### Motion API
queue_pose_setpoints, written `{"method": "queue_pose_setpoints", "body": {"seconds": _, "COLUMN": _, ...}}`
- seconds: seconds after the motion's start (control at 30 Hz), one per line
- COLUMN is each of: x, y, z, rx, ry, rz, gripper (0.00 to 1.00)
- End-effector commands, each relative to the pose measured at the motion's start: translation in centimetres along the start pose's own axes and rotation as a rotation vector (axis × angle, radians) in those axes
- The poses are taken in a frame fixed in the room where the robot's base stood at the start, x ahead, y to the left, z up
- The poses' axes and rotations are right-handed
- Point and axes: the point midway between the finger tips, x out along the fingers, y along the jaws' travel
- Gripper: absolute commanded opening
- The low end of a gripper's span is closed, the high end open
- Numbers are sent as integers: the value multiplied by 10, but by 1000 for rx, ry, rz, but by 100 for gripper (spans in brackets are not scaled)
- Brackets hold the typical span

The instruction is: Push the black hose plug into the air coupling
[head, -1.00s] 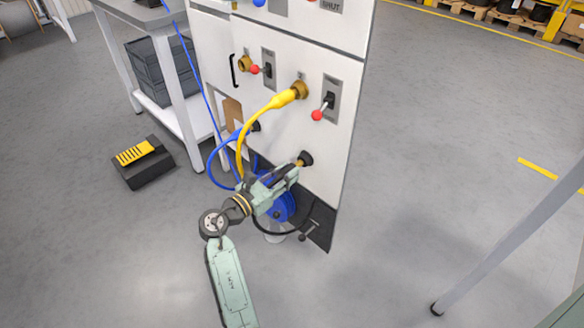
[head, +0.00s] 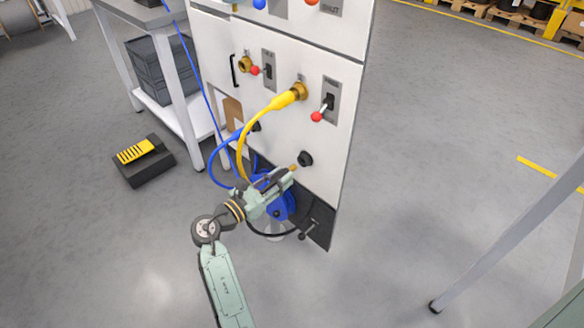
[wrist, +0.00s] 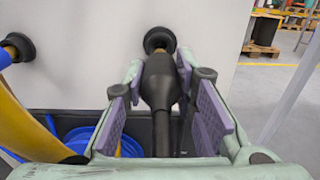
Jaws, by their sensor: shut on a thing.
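The black hose plug (wrist: 158,85) is between the purple pads of my gripper (wrist: 163,80) in the wrist view, with its hose trailing back toward me. In the head view my gripper (head: 284,178) is shut on it, and the brass tip (head: 293,167) of the plug sticks out toward the panel. The black air coupling (head: 305,158) is on the lower panel, just beyond the tip with a small gap.
A yellow hose (head: 262,112) runs from a brass fitting above, left of my gripper. A blue hose (head: 213,165) loops at the left. A blue reel (head: 284,205) sits low behind my gripper. A red-knobbed lever (head: 317,115) is above the coupling. Floor to the right is open.

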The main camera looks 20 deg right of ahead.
Motion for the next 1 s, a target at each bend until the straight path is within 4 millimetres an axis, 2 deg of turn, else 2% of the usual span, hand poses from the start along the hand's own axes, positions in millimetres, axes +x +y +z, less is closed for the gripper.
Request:
{"method": "queue_pose_setpoints", "body": {"seconds": 0.53, "x": -7, "y": 0, "z": 1, "rx": 0, "ry": 0, "rz": 1, "gripper": 0}}
{"method": "queue_pose_setpoints", "body": {"seconds": 1.0, "x": -44, "y": 0, "z": 3, "rx": -1, "ry": 0, "rz": 2, "gripper": 0}}
